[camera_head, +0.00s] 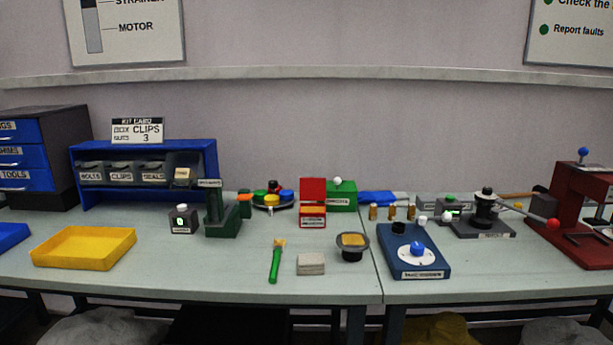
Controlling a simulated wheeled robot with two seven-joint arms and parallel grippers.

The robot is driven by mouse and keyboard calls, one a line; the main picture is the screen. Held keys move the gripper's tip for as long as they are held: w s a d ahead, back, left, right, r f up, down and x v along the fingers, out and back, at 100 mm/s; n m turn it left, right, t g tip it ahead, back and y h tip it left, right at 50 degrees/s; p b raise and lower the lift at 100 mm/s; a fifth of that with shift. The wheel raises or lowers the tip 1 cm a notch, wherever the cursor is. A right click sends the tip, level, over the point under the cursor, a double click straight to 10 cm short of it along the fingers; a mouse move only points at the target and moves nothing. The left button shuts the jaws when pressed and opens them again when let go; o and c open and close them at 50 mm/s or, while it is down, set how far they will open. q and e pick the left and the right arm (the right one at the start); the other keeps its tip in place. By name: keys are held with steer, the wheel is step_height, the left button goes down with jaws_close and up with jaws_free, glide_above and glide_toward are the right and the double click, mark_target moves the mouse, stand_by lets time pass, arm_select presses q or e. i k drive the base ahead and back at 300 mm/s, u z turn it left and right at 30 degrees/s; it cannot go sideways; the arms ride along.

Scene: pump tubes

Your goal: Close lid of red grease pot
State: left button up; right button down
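The red grease pot (312,221) is a small red box with a pale label on its front, standing near the middle of the bench toward the back. Its red lid (312,189) stands upright at the rear of the pot, open. A narrow strip of orange-yellow shows at the pot's top. Neither of my grippers is in the head view.
A green box (342,197) with a white knob stands close behind the pot to the right. A turntable with coloured caps (272,199) is to its left.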

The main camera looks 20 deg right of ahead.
mark_target(312, 189)
steer(key=u, duration=1.05)
steer(key=i, duration=0.7)
steer(key=z, duration=1)
